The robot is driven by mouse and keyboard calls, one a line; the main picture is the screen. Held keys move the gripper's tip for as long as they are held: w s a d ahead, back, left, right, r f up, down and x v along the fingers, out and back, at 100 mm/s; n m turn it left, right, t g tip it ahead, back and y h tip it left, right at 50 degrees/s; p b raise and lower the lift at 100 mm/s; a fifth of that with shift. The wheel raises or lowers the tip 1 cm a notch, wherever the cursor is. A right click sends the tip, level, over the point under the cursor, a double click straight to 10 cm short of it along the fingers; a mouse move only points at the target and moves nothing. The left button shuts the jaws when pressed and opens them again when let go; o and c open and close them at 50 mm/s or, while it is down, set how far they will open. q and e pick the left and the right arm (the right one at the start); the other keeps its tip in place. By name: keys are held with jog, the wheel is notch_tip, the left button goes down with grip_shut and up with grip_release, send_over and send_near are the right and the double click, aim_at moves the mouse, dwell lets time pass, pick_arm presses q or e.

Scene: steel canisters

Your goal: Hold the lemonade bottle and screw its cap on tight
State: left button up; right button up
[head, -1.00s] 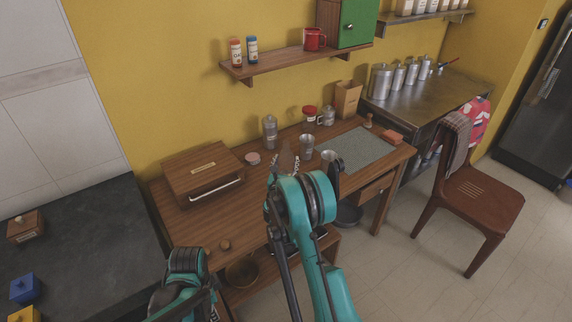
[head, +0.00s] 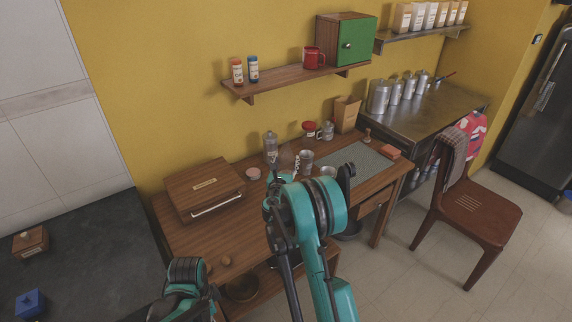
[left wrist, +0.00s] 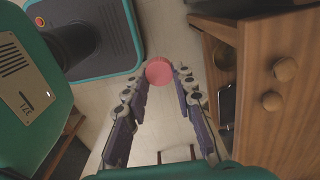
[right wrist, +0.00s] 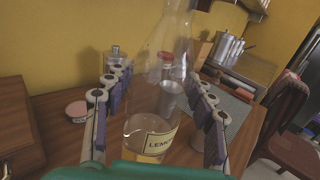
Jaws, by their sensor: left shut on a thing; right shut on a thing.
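The lemonade bottle (right wrist: 152,125) is clear glass with a cream label and some pale liquid low inside. It is upright between the fingers of my right gripper (right wrist: 160,103), which is shut on it. Its top is cut off by the picture edge, and I cannot tell whether its base touches the table. My left gripper (left wrist: 159,82) is shut on a round pink-red cap (left wrist: 159,70), held at its fingertips away from the bottle, with floor below. In the head view my right arm hides most of the right gripper.
A chair (head: 470,215) stands right.

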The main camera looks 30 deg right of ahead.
pick_arm(q)
jog(key=shift+r, duration=0.2)
pick_arm(e)
jog(key=shift+r, duration=0.45)
jog(key=o, duration=0.6)
jog(key=c, duration=0.9)
jog(key=shift+c, duration=0.2)
